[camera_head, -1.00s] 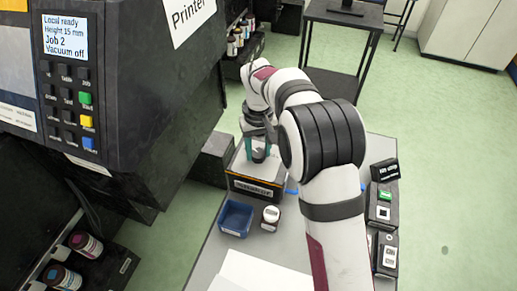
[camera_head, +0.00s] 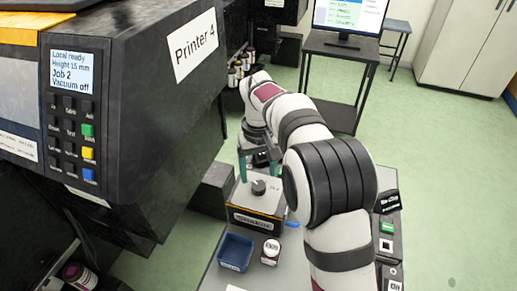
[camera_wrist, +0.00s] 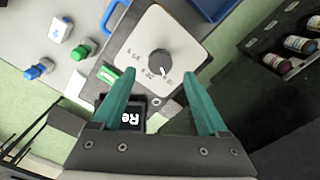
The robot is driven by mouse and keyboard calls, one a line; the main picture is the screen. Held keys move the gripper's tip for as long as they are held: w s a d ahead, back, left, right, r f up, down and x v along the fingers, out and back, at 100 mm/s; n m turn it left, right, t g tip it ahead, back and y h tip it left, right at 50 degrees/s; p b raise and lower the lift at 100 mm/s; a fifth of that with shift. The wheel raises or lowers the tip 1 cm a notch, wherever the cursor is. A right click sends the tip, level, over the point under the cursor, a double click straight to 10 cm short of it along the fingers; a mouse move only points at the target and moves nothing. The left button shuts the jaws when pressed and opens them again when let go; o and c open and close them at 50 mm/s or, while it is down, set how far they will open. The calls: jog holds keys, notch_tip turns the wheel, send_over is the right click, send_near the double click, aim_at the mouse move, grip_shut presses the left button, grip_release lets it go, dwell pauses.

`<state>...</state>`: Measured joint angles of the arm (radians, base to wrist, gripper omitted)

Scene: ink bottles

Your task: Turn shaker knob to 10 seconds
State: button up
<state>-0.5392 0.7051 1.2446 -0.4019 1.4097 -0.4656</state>
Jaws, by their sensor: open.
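The shaker (camera_head: 254,222) is a box with a white top plate and an orange edge. Its round dark knob (camera_head: 258,187) stands on the top plate. My gripper (camera_head: 259,174) is above and behind the knob, its teal fingers open and empty, not touching it. In the wrist view the knob (camera_wrist: 160,62) lies just beyond the fingertips of my gripper (camera_wrist: 159,76), roughly centred between them. A white pointer mark on the knob faces down and slightly right, towards a small printed label. The dial figures are too small to read surely.
A blue tray (camera_head: 235,252) and a white-capped bottle (camera_head: 270,251) stand in front of the shaker. Small black boxes with buttons (camera_head: 387,227) line the table's right side. The large black printer (camera_head: 140,100) is close on the left. Ink bottles (camera_wrist: 300,44) sit on a rack.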

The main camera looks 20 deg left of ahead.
aim_at(259, 185)
notch_tip(259, 185, up, 11)
dwell(0.4)
